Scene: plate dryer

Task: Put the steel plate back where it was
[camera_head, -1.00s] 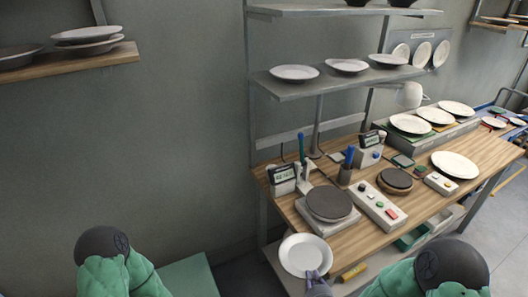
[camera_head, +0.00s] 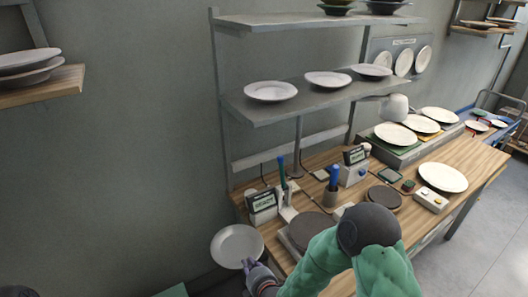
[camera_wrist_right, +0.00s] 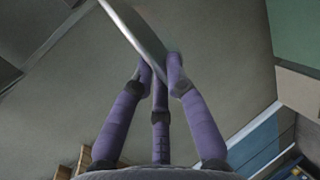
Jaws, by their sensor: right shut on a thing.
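A round silver-grey plate (camera_head: 232,243) is held by its near rim at the left end of the wooden workbench (camera_head: 318,160). My right gripper (camera_head: 249,264) is shut on that rim. In the right wrist view the purple fingers (camera_wrist_right: 160,72) pinch the plate (camera_wrist_right: 138,28), which shows nearly edge-on. The held plate is clear of the shelf above. My left gripper is not in view.
A grey shelf (camera_head: 300,100) above the bench holds several pale plates. Scales (camera_head: 262,203), a pen cup (camera_head: 331,198) and round hotplate-like discs (camera_head: 383,197) crowd the bench. A wooden shelf (camera_head: 40,86) is at upper left.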

